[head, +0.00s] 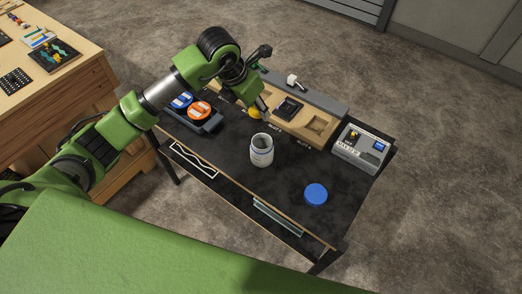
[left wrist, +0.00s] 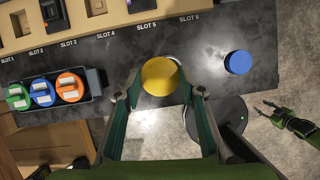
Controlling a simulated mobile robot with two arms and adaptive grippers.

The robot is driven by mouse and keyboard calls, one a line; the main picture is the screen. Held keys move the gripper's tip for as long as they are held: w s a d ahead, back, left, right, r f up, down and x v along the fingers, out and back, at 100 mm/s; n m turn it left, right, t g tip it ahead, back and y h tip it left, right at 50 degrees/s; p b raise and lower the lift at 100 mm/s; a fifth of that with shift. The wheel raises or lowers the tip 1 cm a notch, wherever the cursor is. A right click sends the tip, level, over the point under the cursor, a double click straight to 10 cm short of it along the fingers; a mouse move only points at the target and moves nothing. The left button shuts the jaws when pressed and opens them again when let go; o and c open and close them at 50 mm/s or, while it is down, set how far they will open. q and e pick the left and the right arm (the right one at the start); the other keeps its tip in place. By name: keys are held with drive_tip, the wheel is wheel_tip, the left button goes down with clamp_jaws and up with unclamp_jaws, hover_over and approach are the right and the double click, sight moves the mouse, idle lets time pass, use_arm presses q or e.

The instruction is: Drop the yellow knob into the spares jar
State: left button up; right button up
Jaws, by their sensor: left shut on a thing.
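The yellow knob (head: 255,113) shows just below my left gripper (head: 250,104) in the head view. In the left wrist view the yellow knob (left wrist: 160,76) is a round disc between the two fingers of my left gripper (left wrist: 164,88), which is shut on it. The spares jar (head: 261,151) is white, upright and open at the top, on the dark table. The knob is held up behind the jar in the head view. In the left wrist view the knob hides most of the jar. My right gripper (left wrist: 266,108) shows small at the right, open and empty.
A blue disc (head: 315,194) lies on the table right of the jar. A dark tray (head: 212,124) with coloured round pieces stands to the left. The wooden slot console (head: 283,124) is behind, and a grey box (head: 360,150) stands right. Table around the jar is clear.

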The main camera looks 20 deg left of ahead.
sight(256, 121)
use_arm(q)
drive_tip(key=shift+w+f+b, duration=0.1)
drive_tip(key=shift+f+b, duration=0.25)
drive_tip(key=shift+f, duration=0.3)
drive_tip(key=shift+f+b, duration=1.15)
drive_tip(key=shift+f, duration=1.15)
use_arm(e)
drive_tip(key=f, duration=0.1)
drive_tip(key=a+f, duration=0.1)
drive_tip(key=f, duration=0.1)
drive_tip(key=shift+s+a, duration=0.1)
drive_tip(key=shift+a, duration=0.05)
use_arm(q)
drive_tip(key=o, duration=1.2)
use_arm(e)
drive_tip(key=shift+d, duration=0.4)
